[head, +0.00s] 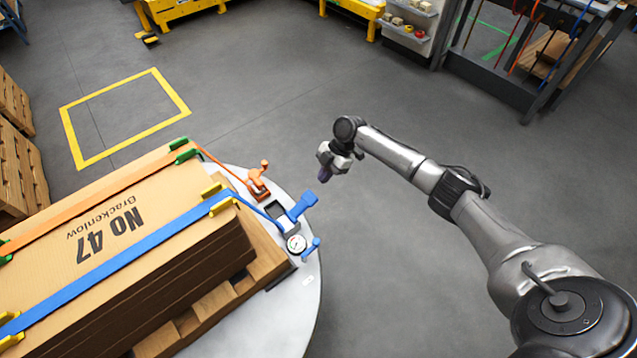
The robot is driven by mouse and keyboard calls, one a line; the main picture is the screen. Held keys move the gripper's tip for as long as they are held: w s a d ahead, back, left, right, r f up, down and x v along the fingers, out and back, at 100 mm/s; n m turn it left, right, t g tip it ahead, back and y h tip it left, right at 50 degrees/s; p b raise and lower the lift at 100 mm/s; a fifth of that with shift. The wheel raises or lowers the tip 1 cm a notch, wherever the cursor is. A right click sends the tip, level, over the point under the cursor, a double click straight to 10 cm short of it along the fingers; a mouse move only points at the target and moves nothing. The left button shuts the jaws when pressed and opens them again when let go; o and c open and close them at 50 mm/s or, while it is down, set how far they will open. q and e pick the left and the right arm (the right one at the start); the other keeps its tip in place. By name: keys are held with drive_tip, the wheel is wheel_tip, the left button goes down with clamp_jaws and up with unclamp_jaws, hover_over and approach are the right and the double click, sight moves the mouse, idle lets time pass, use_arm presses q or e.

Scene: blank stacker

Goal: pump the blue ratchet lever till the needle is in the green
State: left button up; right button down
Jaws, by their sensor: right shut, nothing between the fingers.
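The blue ratchet lever (301,206) stands at the right end of the blue strap (130,258), near the edge of the round grey table. A round white gauge (296,243) sits just below it; its needle is too small to read. My right gripper (325,174) is shut and empty, in the air above and to the right of the blue lever, apart from it. My left gripper is not in view.
An orange ratchet (258,182) with an orange strap (85,203) sits behind the blue one. Stacked cardboard sheets (150,215) lie on a wooden pallet (215,307). A small blue handle (311,249) stands beside the gauge. The floor right of the table is clear.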

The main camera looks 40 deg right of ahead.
drive_tip(key=shift+p+v, duration=0.7)
drive_tip(key=shift+v, duration=2.1)
drive_tip(key=shift+d+f, duration=0.1)
drive_tip(key=shift+f, duration=0.1)
